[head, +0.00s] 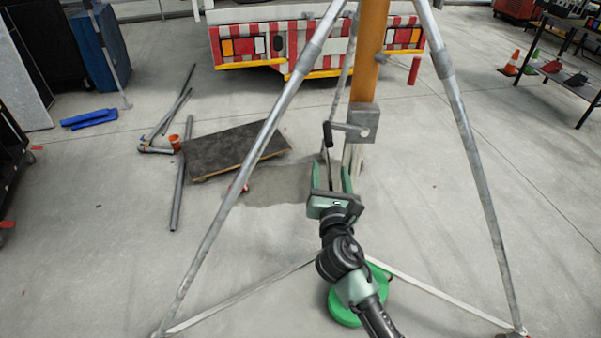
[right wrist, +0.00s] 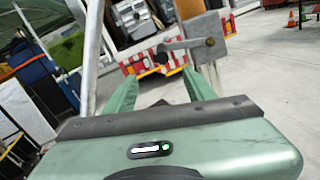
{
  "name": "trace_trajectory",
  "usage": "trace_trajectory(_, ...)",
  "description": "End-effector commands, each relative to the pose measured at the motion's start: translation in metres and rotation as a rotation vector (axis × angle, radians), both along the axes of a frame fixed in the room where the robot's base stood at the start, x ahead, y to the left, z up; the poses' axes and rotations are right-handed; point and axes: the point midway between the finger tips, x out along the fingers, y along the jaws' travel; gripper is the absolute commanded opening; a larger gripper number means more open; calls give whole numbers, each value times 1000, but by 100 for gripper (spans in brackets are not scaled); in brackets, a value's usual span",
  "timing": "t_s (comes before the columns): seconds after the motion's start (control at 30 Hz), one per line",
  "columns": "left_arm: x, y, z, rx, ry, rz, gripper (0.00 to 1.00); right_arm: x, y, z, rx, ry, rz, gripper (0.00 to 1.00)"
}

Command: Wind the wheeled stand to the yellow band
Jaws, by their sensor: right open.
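The stand (head: 462,120) is a grey tripod with legs spread wide across the head view. An orange-yellow column (head: 369,45) rises in its middle; I cannot make out a separate yellow band or wheels. A grey winch box (head: 364,122) sits low on the column, and also shows in the right wrist view (right wrist: 205,38). Its crank arm points left and ends in a black handle (head: 328,136). My right gripper (head: 330,168) is open, its green fingers pointing at the crank. The handle appears near the gap between them; contact is unclear. My left gripper is out of view.
A red-and-white striped truck rear (head: 320,45) stands behind the stand. A dark flat board (head: 235,148), grey pipes (head: 180,175) and a blue item (head: 90,118) lie on the floor at left. Traffic cones (head: 511,64) and a rack are at right. Floor right of the stand is clear.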

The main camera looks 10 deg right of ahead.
Motion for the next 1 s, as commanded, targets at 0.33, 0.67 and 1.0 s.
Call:
trace_trajectory(0.33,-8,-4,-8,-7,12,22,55,26,-6,7,-23,-12,-5,55)
trace_trajectory(0.67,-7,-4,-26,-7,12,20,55,75,-15,5,-20,-11,-4,55)
trace_trajectory(1.0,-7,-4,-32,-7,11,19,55,121,-25,7,-21,-10,-5,55)
